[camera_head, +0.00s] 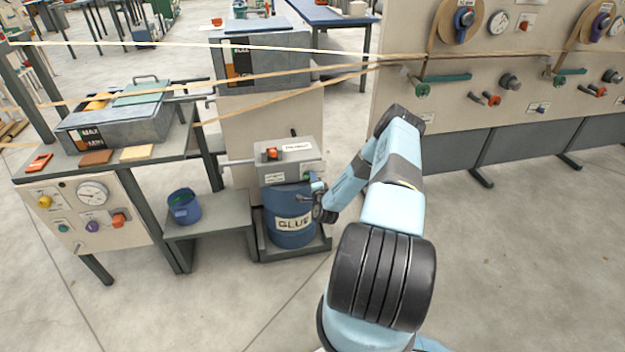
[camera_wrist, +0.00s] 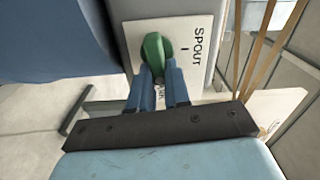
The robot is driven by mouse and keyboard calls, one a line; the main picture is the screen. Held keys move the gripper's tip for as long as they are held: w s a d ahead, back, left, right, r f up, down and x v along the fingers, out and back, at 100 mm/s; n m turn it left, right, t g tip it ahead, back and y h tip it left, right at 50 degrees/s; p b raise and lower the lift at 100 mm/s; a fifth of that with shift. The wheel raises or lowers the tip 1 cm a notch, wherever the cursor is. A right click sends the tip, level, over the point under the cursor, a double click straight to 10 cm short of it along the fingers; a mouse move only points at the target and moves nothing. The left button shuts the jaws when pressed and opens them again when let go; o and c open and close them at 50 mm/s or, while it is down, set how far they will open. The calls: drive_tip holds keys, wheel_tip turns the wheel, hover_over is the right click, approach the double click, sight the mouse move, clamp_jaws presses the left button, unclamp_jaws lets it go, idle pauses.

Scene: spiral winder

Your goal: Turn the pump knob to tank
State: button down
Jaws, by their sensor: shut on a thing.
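The green pump knob (camera_wrist: 155,52) sits on a white label plate (camera_wrist: 186,33) in the wrist view. The plate reads "SPOUT" with a short tick mark beside it; a second word lies mostly hidden behind my fingers. My gripper (camera_wrist: 158,72) is shut on the knob, one blue finger on each side. In the head view my gripper (camera_head: 315,188) reaches the right side of the grey pump box (camera_head: 310,150) above the blue glue drum (camera_head: 290,228). The knob is small there and partly hidden. I cannot tell exactly where the knob points.
A red switch (camera_head: 272,153) is on the pump box top. A blue pot (camera_head: 184,207) stands on a low grey stand (camera_head: 222,222) to the left. A control panel (camera_head: 85,215) is further left. Tan strips run across above. The floor at right is clear.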

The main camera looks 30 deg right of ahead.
drive_tip(key=shift+d+f+m, duration=0.1)
drive_tip(key=shift+d+m, duration=0.2)
drive_tip(key=shift+m, duration=0.3)
drive_tip(key=c, duration=1.4)
unclamp_jaws()
drive_tip(key=shift+f, duration=0.15)
drive_tip(key=o, duration=0.3)
drive_tip(key=shift+a, duration=0.15)
drive_tip(key=v, duration=1.3)
drive_tip(key=shift+s+a, duration=0.15)
drive_tip(key=shift+s, duration=0.15)
